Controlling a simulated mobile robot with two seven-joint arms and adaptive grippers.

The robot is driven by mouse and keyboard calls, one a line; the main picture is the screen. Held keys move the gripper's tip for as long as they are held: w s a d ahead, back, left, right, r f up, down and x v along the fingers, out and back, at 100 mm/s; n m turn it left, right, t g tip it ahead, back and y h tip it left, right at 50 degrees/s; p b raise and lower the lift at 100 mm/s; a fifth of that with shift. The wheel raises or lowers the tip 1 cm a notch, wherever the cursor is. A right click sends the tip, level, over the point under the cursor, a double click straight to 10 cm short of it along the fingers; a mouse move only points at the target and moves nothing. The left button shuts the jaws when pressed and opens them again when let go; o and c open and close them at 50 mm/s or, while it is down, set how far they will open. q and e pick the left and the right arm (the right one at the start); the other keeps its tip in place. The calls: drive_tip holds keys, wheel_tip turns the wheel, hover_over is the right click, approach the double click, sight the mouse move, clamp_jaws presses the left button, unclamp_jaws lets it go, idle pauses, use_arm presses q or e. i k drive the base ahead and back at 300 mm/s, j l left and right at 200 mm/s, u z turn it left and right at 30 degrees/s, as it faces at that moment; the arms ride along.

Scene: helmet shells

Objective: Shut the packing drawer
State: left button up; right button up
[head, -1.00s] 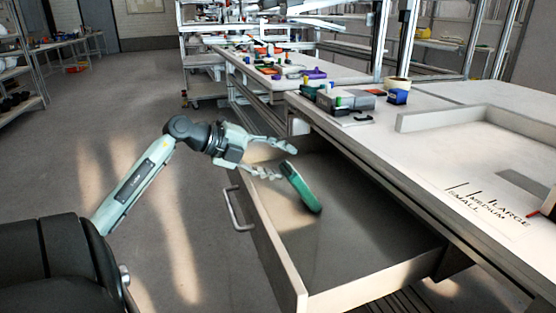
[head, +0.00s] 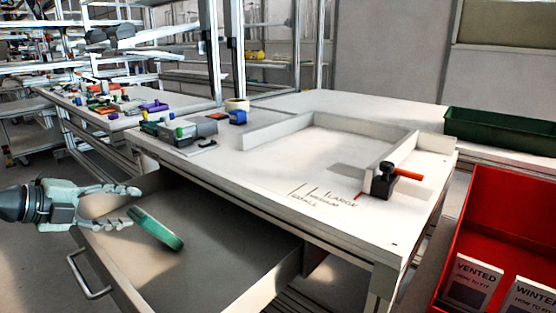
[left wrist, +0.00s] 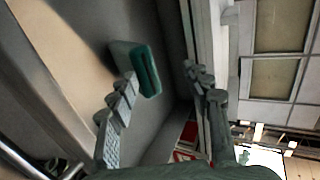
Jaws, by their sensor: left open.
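The packing drawer (head: 240,297) is pulled well out from under the white worktable, with a metal bar handle (head: 90,277) on its front. A green block-like item (head: 157,229) is at the drawer, tilted; I cannot tell whether it rests on the drawer floor. My left gripper (head: 130,206) is open over the handle side of the drawer, fingers pointing right. Its fingertips are close to the green item's upper end. In the left wrist view the green item (left wrist: 147,72) shows just beyond and between the open fingers. My right gripper is out of view.
The worktable (head: 260,180) overhangs the drawer and carries a raised tray frame, a black clamp with a red handle (head: 384,182) and small parts. A red bin (head: 500,210) stands at right, a green bin (head: 500,130) behind it. Floor is visible left of the drawer.

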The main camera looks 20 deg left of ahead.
sight(232, 259)
drive_tip(key=k+l, duration=0.1)
drive_tip(key=l, duration=0.3)
drive_tip(key=k+l, duration=0.15)
drive_tip(key=l, duration=0.2)
drive_tip(key=k+l, duration=0.1)
drive_tip(key=l, duration=0.3)
